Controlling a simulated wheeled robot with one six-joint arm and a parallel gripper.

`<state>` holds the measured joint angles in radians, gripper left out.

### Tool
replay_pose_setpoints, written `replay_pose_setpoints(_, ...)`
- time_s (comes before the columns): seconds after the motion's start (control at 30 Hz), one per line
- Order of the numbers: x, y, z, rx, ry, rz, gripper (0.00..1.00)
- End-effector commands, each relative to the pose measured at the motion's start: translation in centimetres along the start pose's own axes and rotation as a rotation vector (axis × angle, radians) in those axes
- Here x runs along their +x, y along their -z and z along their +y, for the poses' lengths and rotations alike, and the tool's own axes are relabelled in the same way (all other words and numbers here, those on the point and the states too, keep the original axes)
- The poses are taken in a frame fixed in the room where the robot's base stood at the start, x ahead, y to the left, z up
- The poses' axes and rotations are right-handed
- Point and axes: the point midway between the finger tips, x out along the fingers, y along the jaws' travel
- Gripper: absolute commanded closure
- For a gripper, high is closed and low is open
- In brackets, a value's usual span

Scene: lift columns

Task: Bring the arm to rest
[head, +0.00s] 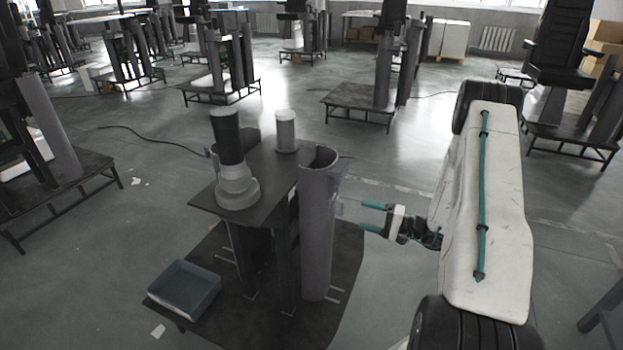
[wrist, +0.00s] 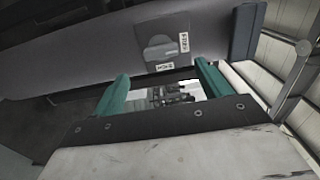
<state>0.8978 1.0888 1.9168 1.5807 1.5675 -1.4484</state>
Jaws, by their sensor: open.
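My gripper (head: 374,217) is on the right side of the lift column stand in the head view, with its two teal fingers apart and nothing between them. Its fingertips point left toward the grey half-round column (head: 317,230) and look close to it; whether they touch I cannot tell. In the wrist view the open fingers (wrist: 160,88) face a grey surface (wrist: 120,58) bearing a small panel with labels (wrist: 165,50). My white arm stretches along the right of the head view.
The stand has a dark top plate (head: 262,178) carrying a black-and-grey cylinder (head: 230,160) and a pale cylinder (head: 286,130). A blue-grey bin (head: 184,288) sits on its base plate (head: 335,270). Similar stands (head: 362,98) fill the background. Open floor (head: 400,150) lies behind the gripper.

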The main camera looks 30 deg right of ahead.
Motion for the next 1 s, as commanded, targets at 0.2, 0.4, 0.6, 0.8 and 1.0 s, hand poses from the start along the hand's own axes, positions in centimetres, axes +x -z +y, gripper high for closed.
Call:
replay_pose_setpoints(0.2,0.0,0.0,0.0,0.021,0.0,0.0,0.24)
replay_pose_setpoints(0.4,-0.1,-2.5,1.1,0.235,-0.054,-0.082,0.24)
replay_pose_setpoints(0.6,-0.2,-8.3,-1.8,0.463,-0.217,-0.303,0.24)
replay_pose_setpoints(0.8,0.3,-12.9,-6.8,0.527,-0.419,-0.489,0.24)
replay_pose_setpoints(1.0,0.2,-18.2,-12.8,0.5,-0.703,-0.656,0.24)
